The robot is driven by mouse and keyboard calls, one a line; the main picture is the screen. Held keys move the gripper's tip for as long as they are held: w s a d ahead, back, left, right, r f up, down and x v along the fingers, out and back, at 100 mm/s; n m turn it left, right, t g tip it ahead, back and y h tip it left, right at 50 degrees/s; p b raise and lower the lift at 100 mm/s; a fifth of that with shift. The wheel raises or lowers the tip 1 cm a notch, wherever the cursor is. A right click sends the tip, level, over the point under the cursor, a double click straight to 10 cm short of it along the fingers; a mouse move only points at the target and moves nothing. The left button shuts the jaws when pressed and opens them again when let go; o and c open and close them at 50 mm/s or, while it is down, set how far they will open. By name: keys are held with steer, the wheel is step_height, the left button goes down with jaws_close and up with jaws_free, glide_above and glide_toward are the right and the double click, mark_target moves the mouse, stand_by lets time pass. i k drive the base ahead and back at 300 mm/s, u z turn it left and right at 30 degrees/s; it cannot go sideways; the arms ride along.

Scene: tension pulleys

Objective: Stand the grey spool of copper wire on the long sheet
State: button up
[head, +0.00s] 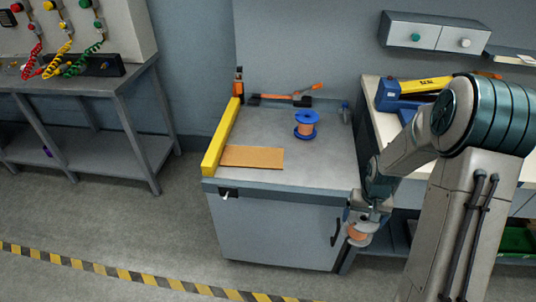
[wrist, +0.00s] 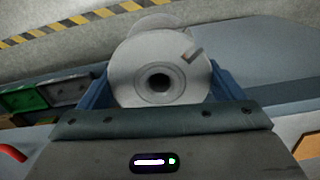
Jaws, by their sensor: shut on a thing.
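The grey spool of copper wire (head: 358,236) is in my gripper (head: 364,217), at the front right corner of the bench and lower than its top in the head view. In the wrist view the spool's round grey flange (wrist: 160,88) with a dark centre hole faces the camera, between the blue jaws. My gripper is shut on the spool. A long flat brown sheet (head: 252,157) lies on the front left of the bench top, with nothing standing on it. The spool is apart from the sheet, to its right.
A blue spool of copper wire (head: 306,126) stands on the bench top (head: 300,163), behind and right of the sheet. A yellow beam (head: 221,140) runs along the left edge. An orange-handled tool (head: 285,98) lies at the back. Another bench stands on the right.

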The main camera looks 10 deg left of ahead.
mark_target(267, 156)
steer(key=z, duration=1.65)
steer(key=k, duration=1.15)
steer(key=u, duration=1.9)
steer(key=i, duration=0.35)
steer(key=z, duration=0.05)
